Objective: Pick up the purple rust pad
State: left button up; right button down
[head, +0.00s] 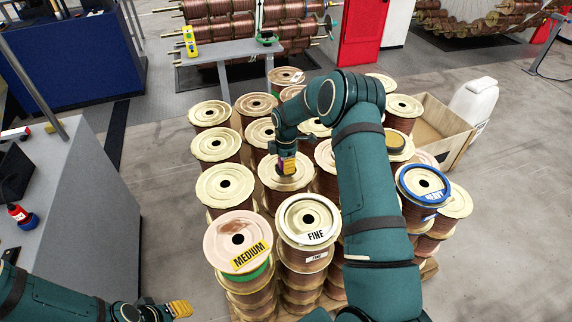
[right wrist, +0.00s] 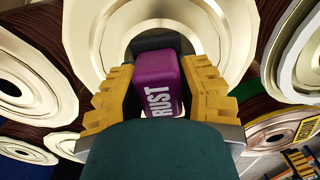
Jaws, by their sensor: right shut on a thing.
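The purple rust pad (right wrist: 158,75) is a small block with white RUST lettering. In the right wrist view it sits between the yellow fingers of my right gripper (right wrist: 158,88), which is shut on it. In the head view my right gripper (head: 287,165) points down over a pale spool (head: 270,180) in the middle of the group, and the pad is mostly hidden by the fingers. I cannot tell whether the pad touches the spool. My left gripper (head: 180,309) is at the bottom edge, apart from the spools; its opening is unclear.
Several copper-wire spools stand close together around the right gripper, including ones marked MEDIUM (head: 238,241), FINE (head: 308,220) and HEAVY (head: 424,184). An open cardboard box (head: 432,128) and a white jug (head: 471,106) stand behind right. A grey bench (head: 75,220) is at left.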

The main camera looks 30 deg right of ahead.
notch_tip(320, 180, up, 10)
jog(key=shift+f+p, duration=0.1)
jog(key=shift+p, duration=0.3)
